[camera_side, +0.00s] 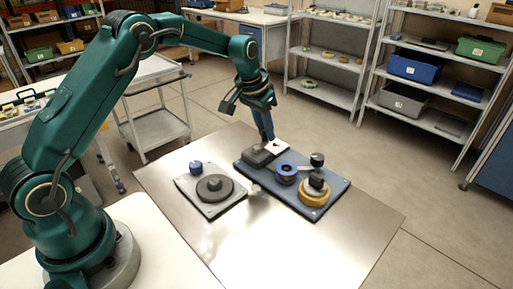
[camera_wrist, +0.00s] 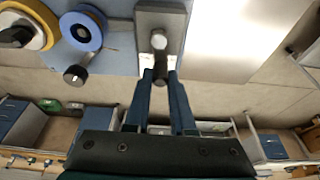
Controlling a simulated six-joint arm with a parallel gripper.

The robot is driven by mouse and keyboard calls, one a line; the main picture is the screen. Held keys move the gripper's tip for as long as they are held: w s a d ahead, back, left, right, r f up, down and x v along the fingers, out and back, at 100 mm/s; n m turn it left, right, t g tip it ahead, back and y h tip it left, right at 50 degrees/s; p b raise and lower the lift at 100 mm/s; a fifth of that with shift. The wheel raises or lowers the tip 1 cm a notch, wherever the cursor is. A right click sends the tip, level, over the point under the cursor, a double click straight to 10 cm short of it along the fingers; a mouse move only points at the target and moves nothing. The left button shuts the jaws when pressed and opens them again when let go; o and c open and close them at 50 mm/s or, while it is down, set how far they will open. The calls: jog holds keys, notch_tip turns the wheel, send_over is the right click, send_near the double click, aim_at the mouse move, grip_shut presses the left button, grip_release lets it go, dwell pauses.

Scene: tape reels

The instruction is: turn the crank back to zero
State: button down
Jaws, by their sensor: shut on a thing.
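My gripper (camera_side: 269,138) points down at the far-left end of a blue board (camera_side: 315,211). In the wrist view its two blue fingers (camera_wrist: 160,76) close on the sides of a short dark handle (camera_wrist: 159,68). The handle extends from a round grey pivot on a dark grey block (camera_side: 258,157). A white plate (camera_side: 281,147) with a dark mark lies beside the fingertips. On the board, a blue reel (camera_side: 287,179) stands near a yellow reel (camera_side: 313,198). A crank arm with a black knob (camera_side: 317,158) stands apart from my gripper; it also shows in the wrist view (camera_wrist: 75,75).
Left of the board, a light grey plate (camera_side: 209,209) carries a dark round disc (camera_side: 214,187) and a blue knob (camera_side: 196,167). The metal table top (camera_side: 285,250) in front is clear. A cart (camera_side: 155,125) and shelves (camera_side: 330,75) stand beyond the table.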

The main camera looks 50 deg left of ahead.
jog(key=shift+s+a, duration=0.1)
jog(key=shift+a, duration=0.15)
jog(key=shift+s+a, duration=0.45)
jog(key=shift+a, duration=0.1)
jog(key=shift+s+a, duration=0.35)
jog(key=shift+s, duration=0.25)
